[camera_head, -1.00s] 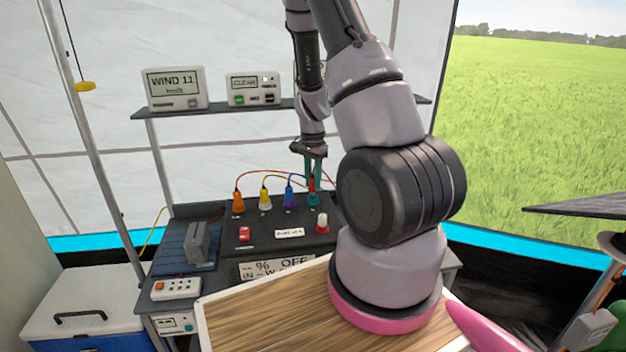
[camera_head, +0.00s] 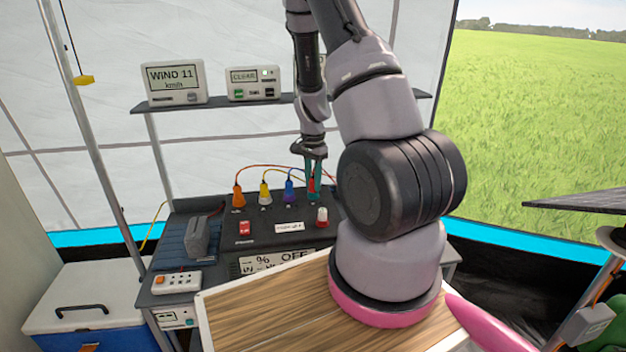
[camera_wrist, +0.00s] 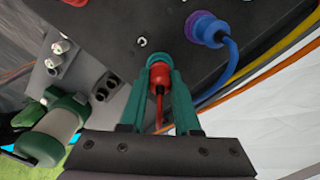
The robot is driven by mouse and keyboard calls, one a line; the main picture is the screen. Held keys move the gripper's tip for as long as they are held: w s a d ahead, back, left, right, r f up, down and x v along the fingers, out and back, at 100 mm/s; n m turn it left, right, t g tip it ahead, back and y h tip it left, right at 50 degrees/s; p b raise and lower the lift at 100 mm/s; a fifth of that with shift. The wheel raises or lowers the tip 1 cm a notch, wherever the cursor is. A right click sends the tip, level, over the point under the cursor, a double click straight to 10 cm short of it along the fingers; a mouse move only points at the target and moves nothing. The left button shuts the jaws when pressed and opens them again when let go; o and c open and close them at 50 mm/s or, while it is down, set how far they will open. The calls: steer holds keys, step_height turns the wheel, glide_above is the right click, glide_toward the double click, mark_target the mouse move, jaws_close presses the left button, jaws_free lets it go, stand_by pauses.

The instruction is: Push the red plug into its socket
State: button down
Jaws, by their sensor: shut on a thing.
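The red plug (camera_head: 312,185) is at the right end of the row of plugs on the dark panel. It also shows in the wrist view (camera_wrist: 160,80), with its red cable running back between my fingers. My gripper (camera_head: 314,178) has teal fingers and is shut on the red plug; its fingertips also show in the wrist view (camera_wrist: 160,70). A teal ring (camera_wrist: 160,58) sits at the plug's front end, against the dark panel. The socket opening is hidden behind plug and fingers, so I cannot tell how deep the plug sits.
Blue (camera_head: 291,194), yellow (camera_head: 265,200) and orange (camera_head: 238,198) plugs with cables stand left of the red one. A shelf (camera_head: 215,105) with displays is behind.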

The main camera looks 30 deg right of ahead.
steer(key=c, duration=0.6)
jaws_free()
steer(key=shift+o, duration=0.2)
step_height(320, 180, up, 10)
steer(key=shift+r, duration=0.25)
steer(key=shift+a+r, duration=0.15)
steer(key=shift+r, duration=0.25)
steer(key=s+a+r+n+t+y, duration=0.1)
steer(key=s+a+r+n+t, duration=0.2)
steer(key=r, duration=0.5)
steer(key=s+a+r+n+y, duration=0.1)
steer(key=s+a+r, duration=0.25)
steer(key=r, duration=0.55)
steer(key=s+a+r+n+t, duration=0.2)
steer(key=s+a+r, duration=0.1)
steer(key=s+r, duration=0.2)
steer(key=s+a+r+n+t, duration=0.2)
steer(key=s+r, duration=0.3)
steer(key=s, duration=0.3)
steer(key=shift+a+r+n, duration=0.25)
steer(key=shift+a+n, duration=0.45)
steer(key=shift+a, duration=0.05)
